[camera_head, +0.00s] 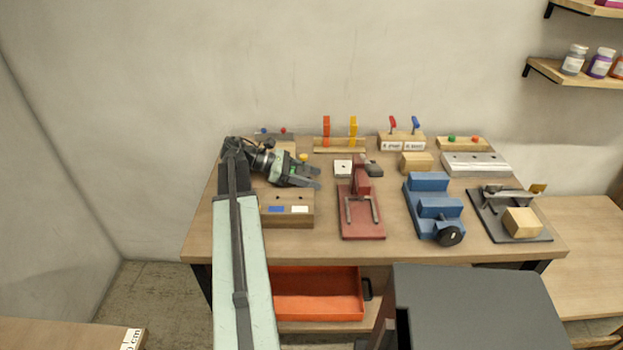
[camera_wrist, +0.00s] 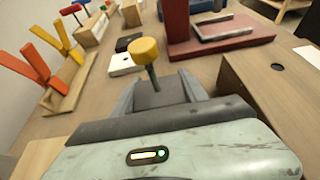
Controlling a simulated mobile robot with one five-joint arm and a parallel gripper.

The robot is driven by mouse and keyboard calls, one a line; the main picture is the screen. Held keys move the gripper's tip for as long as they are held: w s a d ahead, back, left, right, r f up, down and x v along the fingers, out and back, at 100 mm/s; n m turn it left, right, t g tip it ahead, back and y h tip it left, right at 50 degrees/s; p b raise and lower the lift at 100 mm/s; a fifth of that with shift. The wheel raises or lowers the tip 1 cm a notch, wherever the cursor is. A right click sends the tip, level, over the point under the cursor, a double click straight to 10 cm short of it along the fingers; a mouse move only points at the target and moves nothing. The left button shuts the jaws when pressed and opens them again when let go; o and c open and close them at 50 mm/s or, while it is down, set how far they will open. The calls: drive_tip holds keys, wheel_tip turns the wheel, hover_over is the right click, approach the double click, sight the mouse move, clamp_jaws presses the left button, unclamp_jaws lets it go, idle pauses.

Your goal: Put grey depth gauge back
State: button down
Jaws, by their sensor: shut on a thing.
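My gripper (camera_head: 317,179) is shut on the grey depth gauge, above the left part of the workbench. In the wrist view its grey body (camera_wrist: 160,92) sits between the two fingers. A dark stem with a yellow knob (camera_wrist: 143,50) rises from it; the knob (camera_head: 303,157) also shows just above the fingers in the head view. A wooden block (camera_head: 288,219) with a blue label, a white label and small holes lies just below the gripper in the picture. One hole of a wooden block (camera_wrist: 277,67) shows at the right of the wrist view.
A red vise (camera_head: 361,222) stands right of the gripper, with a white holed block (camera_head: 343,168) behind it. A blue machine (camera_head: 433,207) stands further right. Racks with orange and yellow uprights (camera_head: 339,146) and levers (camera_head: 402,141) line the back. An orange drawer (camera_head: 318,293) is open below.

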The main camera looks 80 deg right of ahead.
sight(291, 171)
drive_tip(key=shift+f, duration=0.3)
drive_tip(key=c, duration=0.5)
unclamp_jaws()
drive_tip(key=shift+r, duration=0.1)
drive_tip(key=p+v, duration=0.2)
drive_tip(key=v, duration=0.5)
drive_tip(key=shift+r+p, duration=0.1)
drive_tip(key=shift+p, duration=0.2)
drive_tip(key=shift+w+r, duration=0.1)
drive_tip(key=shift+w, duration=0.3)
